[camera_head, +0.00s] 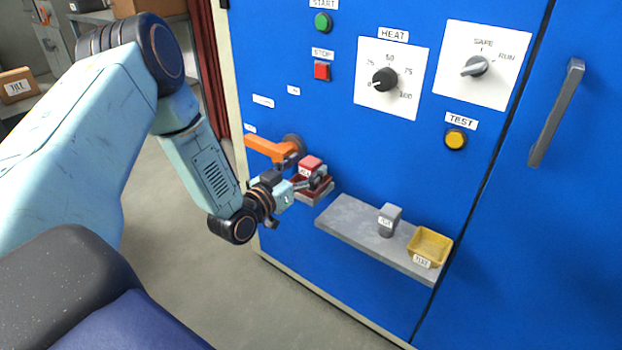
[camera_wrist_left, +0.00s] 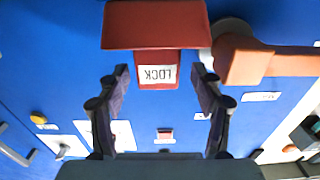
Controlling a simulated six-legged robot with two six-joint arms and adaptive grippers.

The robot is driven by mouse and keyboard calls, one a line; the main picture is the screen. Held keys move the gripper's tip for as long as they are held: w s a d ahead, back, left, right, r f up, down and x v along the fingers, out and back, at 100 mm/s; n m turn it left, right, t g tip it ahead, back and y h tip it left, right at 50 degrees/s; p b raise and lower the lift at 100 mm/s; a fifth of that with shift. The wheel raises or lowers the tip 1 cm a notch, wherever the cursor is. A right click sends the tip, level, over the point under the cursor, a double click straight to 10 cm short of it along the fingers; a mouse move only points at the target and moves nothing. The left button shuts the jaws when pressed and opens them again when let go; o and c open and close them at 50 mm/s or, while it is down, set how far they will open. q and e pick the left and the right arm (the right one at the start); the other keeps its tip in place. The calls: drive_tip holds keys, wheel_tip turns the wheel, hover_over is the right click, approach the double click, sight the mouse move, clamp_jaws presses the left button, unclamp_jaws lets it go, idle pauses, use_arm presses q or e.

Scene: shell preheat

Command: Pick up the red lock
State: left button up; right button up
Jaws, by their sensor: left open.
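The red lock (camera_head: 311,163) sits in a small red holder (camera_head: 318,192) on the blue cabinet front, just right of the orange handle (camera_head: 270,149). My left gripper (camera_head: 312,181) is at the lock, partly covering it and the holder. In the left wrist view, which is upside down, the lock (camera_wrist_left: 158,83) with its white LOCK label lies between the two spread fingertips of my left gripper (camera_wrist_left: 160,77). The red holder (camera_wrist_left: 155,24) shows beyond it. The fingers are open, with a gap on each side of the lock. My right gripper is not in view.
A grey shelf (camera_head: 345,218) to the right carries a grey block (camera_head: 389,217) and a yellow tray (camera_head: 430,244). Buttons and two dials are above on the cabinet. The orange handle is close to my left gripper. The floor (camera_head: 190,255) left of the cabinet is clear.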

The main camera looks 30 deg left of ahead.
use_arm(q)
drive_tip(key=shift+w+d+f, duration=0.1)
drive_tip(key=shift+w+d, duration=0.05)
drive_tip(key=shift+w, duration=0.85)
drive_tip(key=shift+c, duration=0.9)
drive_tip(key=c, duration=1.1)
